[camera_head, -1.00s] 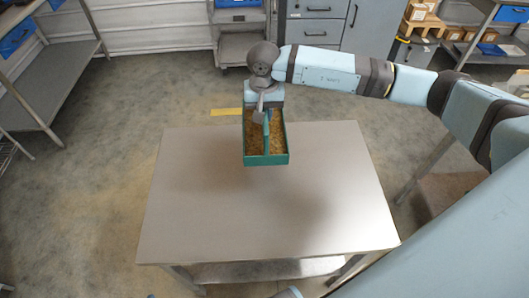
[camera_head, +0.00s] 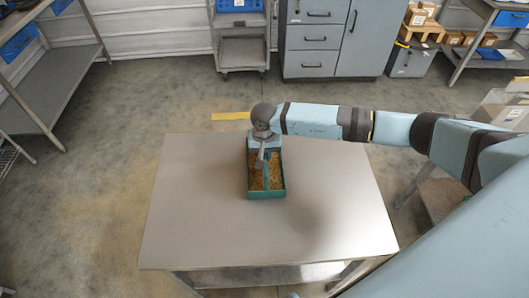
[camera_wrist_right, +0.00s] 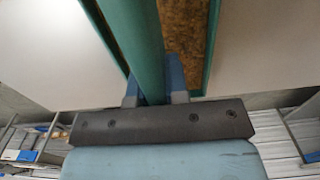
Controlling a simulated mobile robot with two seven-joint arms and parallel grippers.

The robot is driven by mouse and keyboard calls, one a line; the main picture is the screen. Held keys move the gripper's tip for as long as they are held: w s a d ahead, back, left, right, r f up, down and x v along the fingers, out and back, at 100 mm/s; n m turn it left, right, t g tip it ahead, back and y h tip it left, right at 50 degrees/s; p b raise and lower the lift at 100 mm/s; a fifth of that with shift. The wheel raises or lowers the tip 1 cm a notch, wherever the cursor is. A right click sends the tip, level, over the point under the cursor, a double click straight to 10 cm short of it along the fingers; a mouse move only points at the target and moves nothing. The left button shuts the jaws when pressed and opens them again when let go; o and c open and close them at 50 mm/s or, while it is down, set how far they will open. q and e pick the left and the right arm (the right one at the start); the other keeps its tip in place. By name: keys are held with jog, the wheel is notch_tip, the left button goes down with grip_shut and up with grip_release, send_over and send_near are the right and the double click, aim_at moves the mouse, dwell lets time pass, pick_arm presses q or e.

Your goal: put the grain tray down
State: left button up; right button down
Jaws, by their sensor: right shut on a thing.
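The grain tray (camera_head: 266,194) is a green open box with brown grain on both sides of a central green bar. It is level, over the back middle of the grey table. My right gripper (camera_head: 262,163) comes down from above and is shut on that bar. In the right wrist view the fingers (camera_wrist_right: 157,90) sit either side of the green bar (camera_wrist_right: 143,40), with grain (camera_wrist_right: 184,35) beside it. I cannot tell whether the tray's underside touches the table. My left gripper is not in view.
The table (camera_head: 210,225) is bare around the tray, with free room in front and on both sides. A wheeled cart (camera_head: 242,52) and grey cabinets (camera_head: 320,60) stand behind it. Shelving (camera_head: 62,80) is at the left.

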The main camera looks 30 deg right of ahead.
jog(key=shift+r, duration=0.1)
jog(key=c, duration=1.1)
grip_release()
